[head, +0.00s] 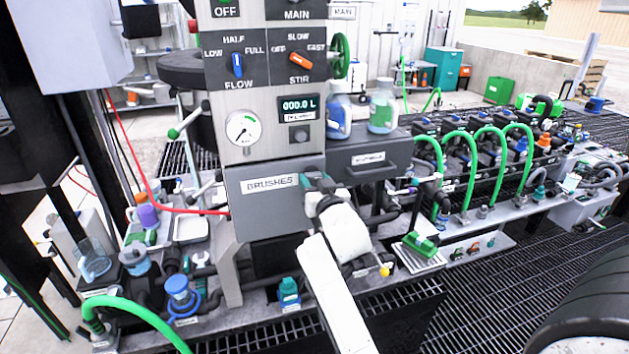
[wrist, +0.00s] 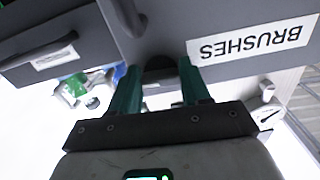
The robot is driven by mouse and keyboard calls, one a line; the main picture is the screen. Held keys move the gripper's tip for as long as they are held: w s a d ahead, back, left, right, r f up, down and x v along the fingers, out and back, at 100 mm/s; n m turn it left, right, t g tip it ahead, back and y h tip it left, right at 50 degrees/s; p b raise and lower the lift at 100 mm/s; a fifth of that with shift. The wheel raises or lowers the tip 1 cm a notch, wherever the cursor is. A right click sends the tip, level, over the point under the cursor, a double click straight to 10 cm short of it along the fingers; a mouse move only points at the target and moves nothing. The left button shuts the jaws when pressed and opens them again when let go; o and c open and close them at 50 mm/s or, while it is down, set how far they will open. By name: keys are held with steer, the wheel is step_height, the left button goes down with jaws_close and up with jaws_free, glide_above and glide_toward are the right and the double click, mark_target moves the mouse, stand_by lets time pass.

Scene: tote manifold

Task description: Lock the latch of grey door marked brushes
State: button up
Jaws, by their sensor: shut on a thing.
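The grey door marked BRUSHES (head: 262,203) is on the front of the grey control column, and its face looks flush with the frame. It shows upside down in the wrist view (wrist: 225,62), with its white label. My gripper (head: 318,182) is at the door's upper right edge. In the wrist view the green fingers of my gripper (wrist: 158,75) stand on either side of a dark rounded latch (wrist: 159,64) and are shut on it. The fingers hide part of the latch, so its turn angle cannot be told. A curved grey handle (wrist: 124,16) shows beside it.
A grey drawer (head: 368,162) with a bar handle adjoins the door on the right, with bottles (head: 382,108) above it. The panel above carries a gauge (head: 242,128) and blue and orange knobs. Green hoses (head: 458,165) arch at right. A blue-topped jar (head: 182,295) stands below left.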

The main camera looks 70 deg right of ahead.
steer(key=shift+n, duration=0.5)
steer(key=o, duration=1.1)
steer(key=shift+c, duration=0.2)
steer(key=b+v, duration=0.2)
steer(key=v, duration=0.8)
steer(key=shift+s+a+b, duration=0.25)
steer(key=shift+s+b, duration=0.05)
steer(key=shift+b, duration=0.05)
